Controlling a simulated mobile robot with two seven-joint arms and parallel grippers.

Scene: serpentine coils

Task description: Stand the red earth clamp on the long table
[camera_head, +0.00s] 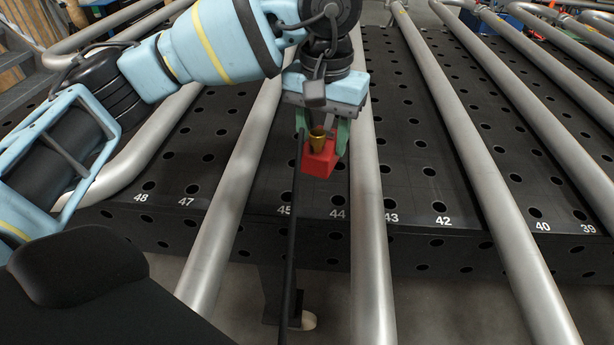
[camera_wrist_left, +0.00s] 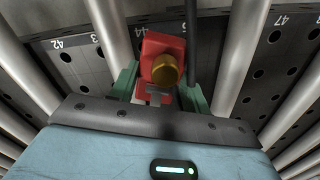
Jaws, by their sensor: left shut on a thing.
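The red earth clamp (camera_head: 320,160) is a small red block with a brass-coloured round fitting on it. My left gripper (camera_head: 328,140) is shut on it, with a green finger on each side. The clamp is over the long black table (camera_head: 405,205), near its front edge by the numbers 44 and 45, between two steel pipes. I cannot tell whether it touches the table top. In the left wrist view the clamp (camera_wrist_left: 157,60) sits between the green fingers (camera_wrist_left: 160,92), its brass fitting facing the camera. My right gripper is not in view.
Thick steel pipes (camera_head: 372,230) run across the table and past its front edge, with narrow strips of perforated top between them. A thin black rod or cable (camera_head: 292,230) hangs beside the clamp. Wooden slats and steps stand at the far left.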

